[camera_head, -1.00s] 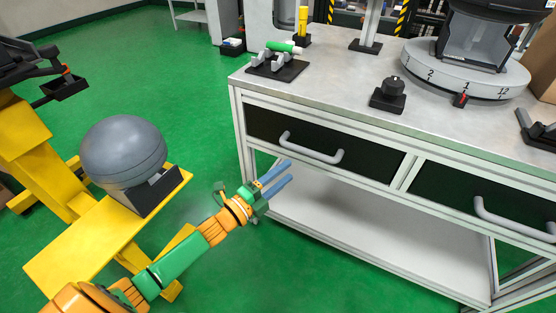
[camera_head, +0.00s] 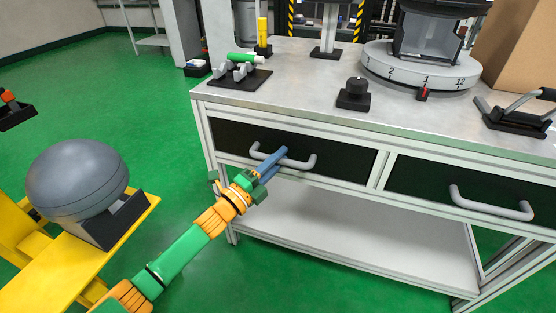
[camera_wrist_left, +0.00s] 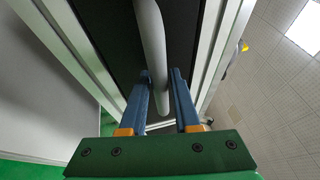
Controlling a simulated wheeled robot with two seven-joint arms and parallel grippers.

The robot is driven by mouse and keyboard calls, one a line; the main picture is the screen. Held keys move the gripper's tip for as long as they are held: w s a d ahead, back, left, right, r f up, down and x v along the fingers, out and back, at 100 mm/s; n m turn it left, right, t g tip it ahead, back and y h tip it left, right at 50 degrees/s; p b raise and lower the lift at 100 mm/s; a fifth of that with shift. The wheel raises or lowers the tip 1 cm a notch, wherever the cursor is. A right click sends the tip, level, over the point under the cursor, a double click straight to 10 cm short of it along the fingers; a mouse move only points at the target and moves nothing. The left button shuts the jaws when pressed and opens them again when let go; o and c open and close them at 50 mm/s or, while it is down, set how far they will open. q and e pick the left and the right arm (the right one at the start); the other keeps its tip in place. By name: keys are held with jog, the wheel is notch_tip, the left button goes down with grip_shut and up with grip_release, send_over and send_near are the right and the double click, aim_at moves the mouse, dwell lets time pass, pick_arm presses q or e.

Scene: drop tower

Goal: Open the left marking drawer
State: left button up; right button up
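The left drawer (camera_head: 345,160) is a dark panel in a light metal frame under the worktop, and it looks shut, flush with the frame. Its grey bar handle (camera_head: 302,164) also shows in the left wrist view (camera_wrist_left: 152,45). My left gripper (camera_head: 282,158) is at this handle, with blue fingers reaching over its middle. In the left wrist view the open fingers (camera_wrist_left: 160,85) have the bar between them; whether either finger touches it I cannot tell. My right gripper is in neither view.
The right drawer (camera_head: 415,182) with its own handle (camera_head: 490,205) is beside it. A lower shelf (camera_head: 350,240) lies below. On the worktop (camera_head: 310,90) stand a black knob block (camera_head: 353,95) and a numbered round dial (camera_head: 420,72). A grey dome (camera_head: 75,180) is at the left.

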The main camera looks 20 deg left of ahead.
pick_arm(q)
grip_shut()
dwell(1.1)
